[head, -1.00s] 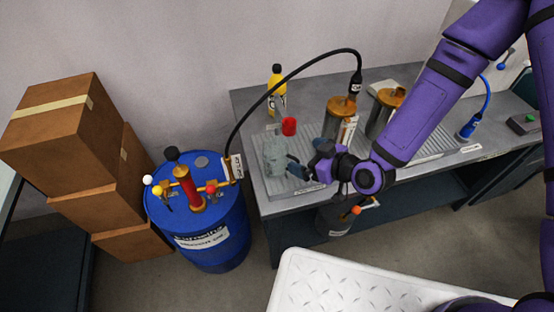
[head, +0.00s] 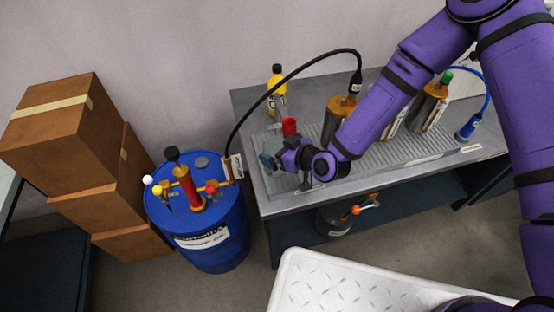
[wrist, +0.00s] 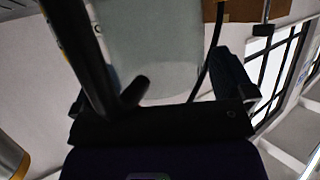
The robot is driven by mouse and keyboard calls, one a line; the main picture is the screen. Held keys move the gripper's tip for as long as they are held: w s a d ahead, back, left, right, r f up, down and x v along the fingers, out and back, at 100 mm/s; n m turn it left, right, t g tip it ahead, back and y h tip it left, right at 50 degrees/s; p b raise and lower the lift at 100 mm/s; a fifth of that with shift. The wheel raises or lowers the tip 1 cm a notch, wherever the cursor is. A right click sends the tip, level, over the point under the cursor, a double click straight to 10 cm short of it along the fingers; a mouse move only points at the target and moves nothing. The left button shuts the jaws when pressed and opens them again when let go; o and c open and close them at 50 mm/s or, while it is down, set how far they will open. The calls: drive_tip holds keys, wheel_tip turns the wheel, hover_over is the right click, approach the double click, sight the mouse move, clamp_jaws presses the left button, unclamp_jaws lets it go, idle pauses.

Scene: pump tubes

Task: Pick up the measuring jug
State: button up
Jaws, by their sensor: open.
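The measuring jug (head: 275,141) is a pale, see-through vessel near the left front of the bench, partly hidden behind my gripper in the head view. My gripper (head: 273,158) is at the jug, its fingers open. In the wrist view the jug (wrist: 150,45) fills the space between the two fingers of my gripper (wrist: 155,88). A dark slanting bar crosses the left part of that view. I cannot tell whether the fingers touch the jug.
A red cup-like part (head: 289,126) and a yellow bottle (head: 277,90) stand behind the jug. A brass-topped cylinder (head: 337,112) stands to the right. A black hose (head: 290,72) arches overhead to the blue drum (head: 210,235) at left. Cardboard boxes (head: 60,125) are stacked farther left.

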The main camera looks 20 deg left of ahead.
drive_tip(key=shift+w+a+f, duration=0.1)
drive_tip(key=shift+a, duration=0.1)
drive_tip(key=c, duration=1.1)
